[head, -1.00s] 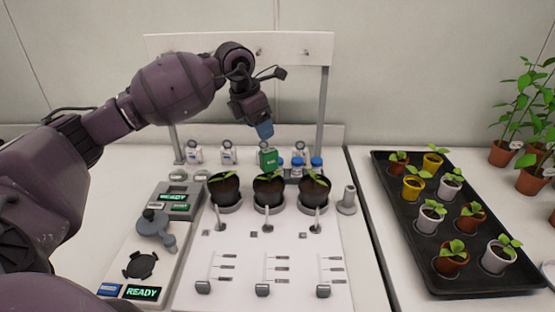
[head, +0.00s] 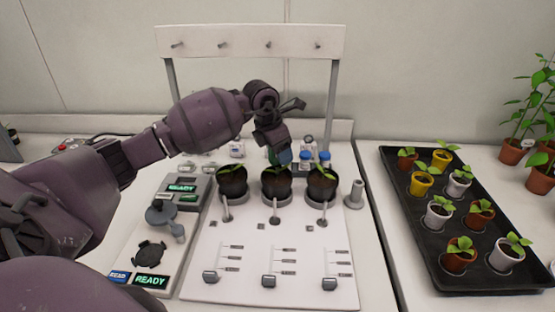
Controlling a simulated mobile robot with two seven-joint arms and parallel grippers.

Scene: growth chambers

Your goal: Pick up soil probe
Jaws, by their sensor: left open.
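My left gripper (head: 283,156) points down behind the middle pot, in front of the row of ring-topped items at the back of the white board. It is open; its fingertips are small and partly hidden. It overlaps a green ring-topped item (head: 271,155), which is mostly hidden behind it; I cannot tell whether they touch. No thing is clearly recognisable as the soil probe. A grey upright cylinder (head: 357,192) stands on a small base right of the pots. My right gripper is not in view.
Three dark potted seedlings (head: 232,182) stand in grey holders. Blue-capped vials (head: 324,160) stand behind the right pot. A hook rack (head: 250,41) rises at the back. A device with READY displays (head: 150,281) is at left, a black seedling tray (head: 428,238) at right.

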